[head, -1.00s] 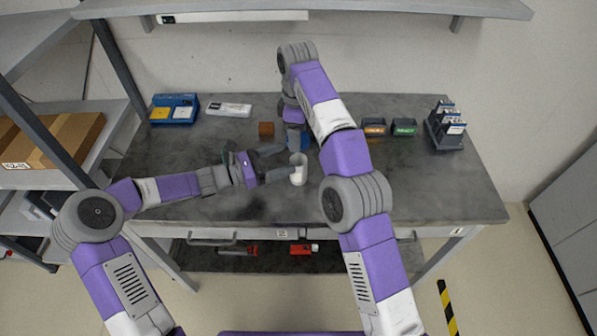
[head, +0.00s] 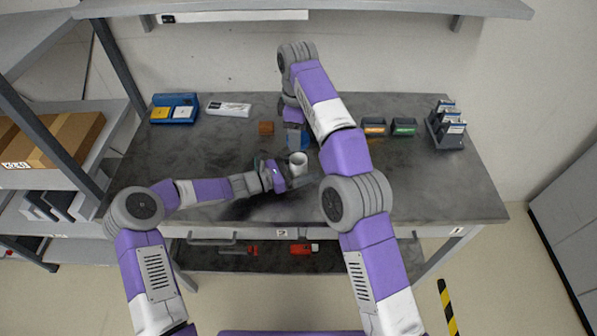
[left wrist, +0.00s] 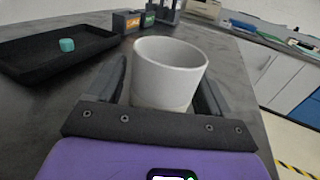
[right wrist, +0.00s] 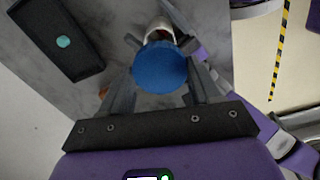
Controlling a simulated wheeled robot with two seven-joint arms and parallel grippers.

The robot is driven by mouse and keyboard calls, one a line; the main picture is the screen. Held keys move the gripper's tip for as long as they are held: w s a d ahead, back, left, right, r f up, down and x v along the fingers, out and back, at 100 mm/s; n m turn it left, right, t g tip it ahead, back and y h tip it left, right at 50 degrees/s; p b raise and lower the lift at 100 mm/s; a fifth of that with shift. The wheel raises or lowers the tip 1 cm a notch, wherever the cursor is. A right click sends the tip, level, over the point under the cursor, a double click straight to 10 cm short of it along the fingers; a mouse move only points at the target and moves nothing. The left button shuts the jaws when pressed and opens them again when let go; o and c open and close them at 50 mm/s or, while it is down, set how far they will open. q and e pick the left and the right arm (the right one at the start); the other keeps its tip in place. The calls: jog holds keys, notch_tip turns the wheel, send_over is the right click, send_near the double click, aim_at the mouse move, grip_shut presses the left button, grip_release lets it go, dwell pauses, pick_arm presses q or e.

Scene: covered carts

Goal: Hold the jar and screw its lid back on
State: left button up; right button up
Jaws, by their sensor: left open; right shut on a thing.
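The white jar (head: 298,160) stands upright and open-topped on the grey table. In the left wrist view the jar (left wrist: 168,75) sits between the fingers of my left gripper (head: 294,175), which is open; I cannot tell whether either finger touches it. In the head view this gripper hides the jar's lower part. My right gripper (right wrist: 160,85) is shut on the blue lid (right wrist: 160,67), just behind the jar in the head view, where the lid (head: 305,140) shows only partly. In the right wrist view the lid covers part of the jar (right wrist: 160,28).
A black tray (left wrist: 25,72) with a teal piece (left wrist: 67,45) lies on the table; my right arm hides it in the head view. A brown block (head: 266,128) is left of my right gripper. Small bins (head: 403,127) and a rack (head: 445,130) stand at right. The front left table is clear.

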pick_arm(q)
jog(key=c, duration=1.5)
grip_shut()
pick_arm(e)
send_over(298, 169)
jog(key=w, duration=0.3)
jog(key=shift+s+f, duration=0.2)
jog(key=shift+f, duration=2.3)
jog(key=shift+f, duration=0.9)
jog(key=shift+f, duration=0.55)
